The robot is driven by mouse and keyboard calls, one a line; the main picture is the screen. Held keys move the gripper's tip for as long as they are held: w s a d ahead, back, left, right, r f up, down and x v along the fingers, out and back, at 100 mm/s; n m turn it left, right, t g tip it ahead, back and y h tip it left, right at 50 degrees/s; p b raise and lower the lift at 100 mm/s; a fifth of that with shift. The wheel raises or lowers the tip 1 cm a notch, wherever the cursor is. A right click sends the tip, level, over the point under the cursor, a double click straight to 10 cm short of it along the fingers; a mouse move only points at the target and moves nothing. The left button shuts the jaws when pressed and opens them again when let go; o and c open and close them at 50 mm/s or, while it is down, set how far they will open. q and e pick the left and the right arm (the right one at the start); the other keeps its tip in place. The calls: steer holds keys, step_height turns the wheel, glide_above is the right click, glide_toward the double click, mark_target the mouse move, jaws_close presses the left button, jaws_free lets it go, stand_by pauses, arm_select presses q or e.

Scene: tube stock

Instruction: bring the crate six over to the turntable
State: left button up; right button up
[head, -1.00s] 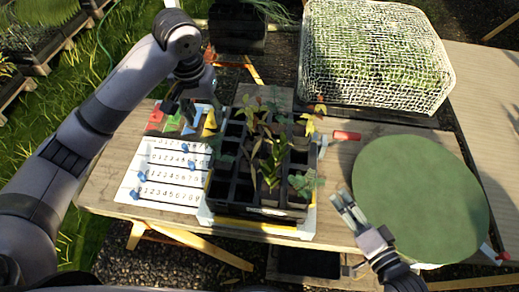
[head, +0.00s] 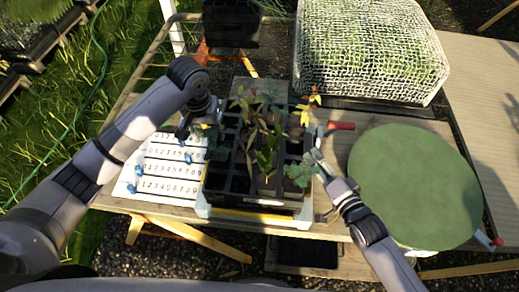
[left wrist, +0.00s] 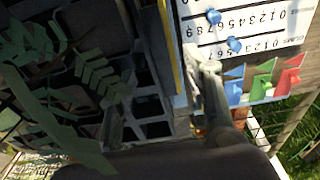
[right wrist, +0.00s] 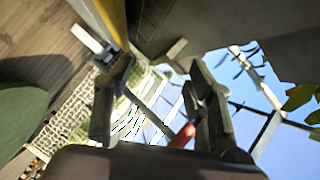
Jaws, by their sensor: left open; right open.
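Crate six, a black plant crate (head: 265,203) with compartments and several leafy plants, stands mid-table on a pale base with a yellow edge. I cannot read a number on it. The turntable (head: 415,188) is a green disc to its right, with no crate on it. My left gripper (head: 203,128) is open at the crate's left side; in the left wrist view its fingers (left wrist: 160,108) show beside the crate's compartments (left wrist: 150,105). My right gripper (head: 318,165) is open at the crate's right side; its fingers (right wrist: 160,100) are apart in the right wrist view. Contact is unclear.
A white board with number scales and blue sliders (head: 165,168) lies left of the crate. Coloured triangular markers (left wrist: 264,80) stand beside it. A mesh-covered tray (head: 370,50) stands behind. A red handle (head: 341,126) lies between crate and turntable.

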mark_target(213, 142)
arm_select(q)
steer(key=f, duration=0.5)
steer(key=shift+w+f, duration=0.3)
steer(key=shift+w, duration=0.05)
arm_select(e)
steer(key=x, duration=0.5)
steer(key=shift+w+a, duration=0.15)
steer(key=shift+w, duration=0.15)
arm_select(q)
steer(key=shift+d, duration=0.1)
steer(key=shift+c, duration=0.6)
arm_select(e)
steer(key=shift+c, duration=0.6)
